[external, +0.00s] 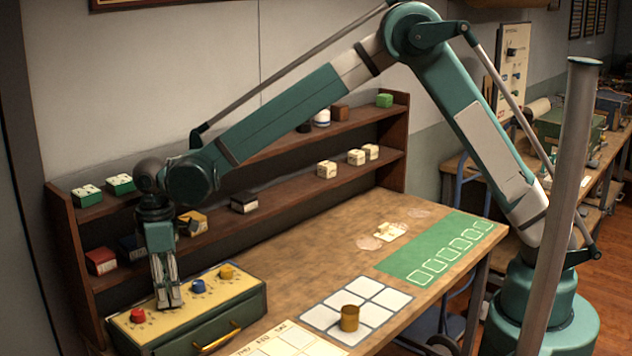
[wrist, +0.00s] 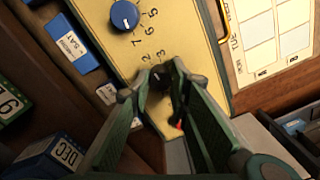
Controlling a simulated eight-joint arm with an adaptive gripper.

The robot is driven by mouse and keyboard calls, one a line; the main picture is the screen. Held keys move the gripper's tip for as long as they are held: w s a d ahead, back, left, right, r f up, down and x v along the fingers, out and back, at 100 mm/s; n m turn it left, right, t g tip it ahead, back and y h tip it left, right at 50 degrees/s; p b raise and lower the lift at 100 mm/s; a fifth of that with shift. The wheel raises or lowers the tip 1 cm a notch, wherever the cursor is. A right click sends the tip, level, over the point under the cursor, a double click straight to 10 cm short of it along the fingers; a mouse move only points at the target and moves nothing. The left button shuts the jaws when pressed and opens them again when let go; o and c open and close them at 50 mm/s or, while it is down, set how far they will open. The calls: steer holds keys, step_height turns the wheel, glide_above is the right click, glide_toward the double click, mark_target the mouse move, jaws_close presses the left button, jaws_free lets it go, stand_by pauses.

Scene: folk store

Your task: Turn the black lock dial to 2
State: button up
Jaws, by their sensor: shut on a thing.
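The black lock dial (wrist: 159,76) shows between the fingertips of my gripper in the wrist view. My gripper (wrist: 160,84) is shut on it, one finger on each side. Printed numbers, including a 2 and a 3, show on the yellow panel just beyond the dial. I cannot tell for sure which number its pale mark points to. In the external view my gripper (external: 168,302) points down at the panel of the green lock box (external: 215,325), between the red dial (external: 137,315) and the blue dial (external: 198,286). My gripper hides the black dial there.
A yellow dial (external: 226,271) is at the box's far end, and a brass handle (external: 217,338) is on its front. A wooden shelf (external: 290,195) with small blocks stands close behind. A brass cup (external: 349,318) stands on a white grid. The table's middle is mostly clear.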

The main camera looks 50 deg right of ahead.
mark_target(168, 294)
steer(key=o, duration=0.9)
steer(key=shift+r, duration=0.15)
step_height(168, 294, up, 12)
steer(key=shift+w+d, duration=0.15)
steer(key=shift+w, duration=0.1)
stand_by(0.5)
